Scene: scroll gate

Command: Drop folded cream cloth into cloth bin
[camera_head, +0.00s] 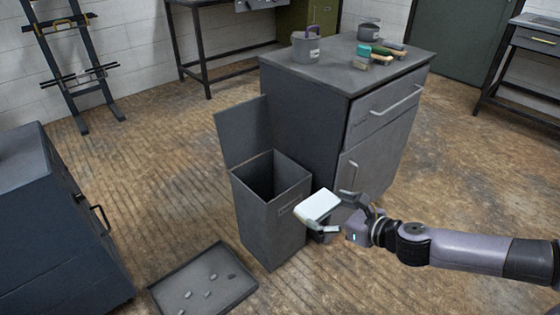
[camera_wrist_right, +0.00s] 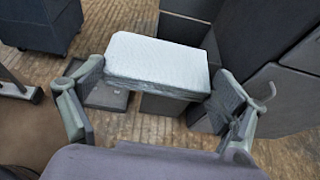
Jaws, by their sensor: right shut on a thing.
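The folded cream cloth (camera_head: 318,205) is a pale, flat block held in my right gripper (camera_head: 334,214). In the right wrist view the cloth (camera_wrist_right: 156,64) spans the space between the two fingers of the right gripper (camera_wrist_right: 156,92), which is shut on it. The cloth bin (camera_head: 270,206) is a tall dark grey box with its lid (camera_head: 243,132) raised at the back left. Its opening faces up and its inside is dark. The cloth appears in front and to the right of the bin in the head view. My left gripper is not in view.
A grey cabinet (camera_head: 318,130) stands right behind the bin, with a pot (camera_head: 306,47), a mug and brushes (camera_head: 378,54) on top. A low tray (camera_head: 240,287) with several small pieces lies on the floor. A dark cabinet (camera_head: 50,230) stands at left.

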